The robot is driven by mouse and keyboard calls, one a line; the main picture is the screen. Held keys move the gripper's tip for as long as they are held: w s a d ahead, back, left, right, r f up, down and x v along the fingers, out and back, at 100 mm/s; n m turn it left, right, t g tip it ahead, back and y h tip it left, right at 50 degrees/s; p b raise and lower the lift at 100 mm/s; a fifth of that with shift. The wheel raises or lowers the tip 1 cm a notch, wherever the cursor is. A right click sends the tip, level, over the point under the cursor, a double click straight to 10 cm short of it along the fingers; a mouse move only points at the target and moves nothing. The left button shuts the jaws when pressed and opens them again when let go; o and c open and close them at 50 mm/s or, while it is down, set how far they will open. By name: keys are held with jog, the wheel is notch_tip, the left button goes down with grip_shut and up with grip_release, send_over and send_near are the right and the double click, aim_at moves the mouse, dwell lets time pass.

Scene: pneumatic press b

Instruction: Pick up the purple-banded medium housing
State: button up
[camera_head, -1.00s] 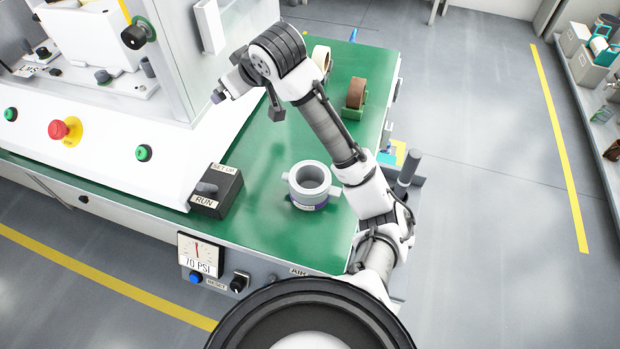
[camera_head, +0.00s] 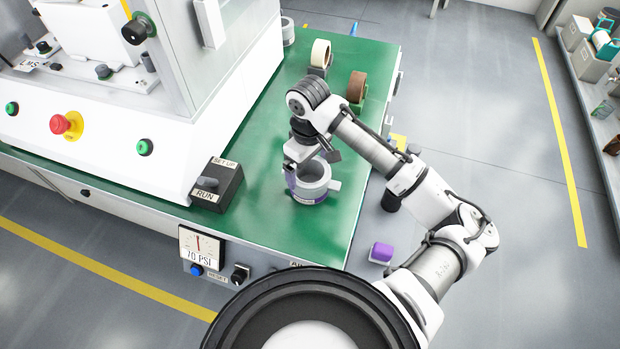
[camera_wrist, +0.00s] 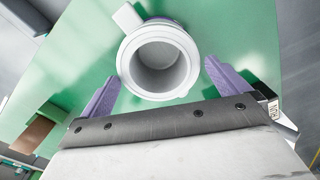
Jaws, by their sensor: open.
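The purple-banded housing (camera_head: 316,186) stands upright on the green tabletop near its front right. It is a light grey ring with an open bore, a side stub and a purple band low down. In the wrist view, the housing (camera_wrist: 158,60) shows from above, its stub toward the upper left and a little purple at its rim. My gripper (camera_head: 304,178) is just above it in the head view, partly covering its left side. In the wrist view, my gripper (camera_wrist: 161,74) is open, with one purple finger on each side of the housing.
A black SET-UP/RUN switch box (camera_head: 217,186) stands left of the housing. The white press (camera_head: 165,110) fills the left. Green tabletop (camera_head: 262,215) is clear in front.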

aim_at(310, 176)
jog(key=shift+d+f+p, duration=0.15)
jog(key=shift+f+p, duration=0.65)
jog(key=shift+f, duration=1.9)
jog(key=c, duration=1.1)
jog(key=shift+r, duration=0.15)
notch_tip(310, 176, up, 20)
jog(key=shift+f+b, duration=0.1)
jog(key=shift+b, duration=0.8)
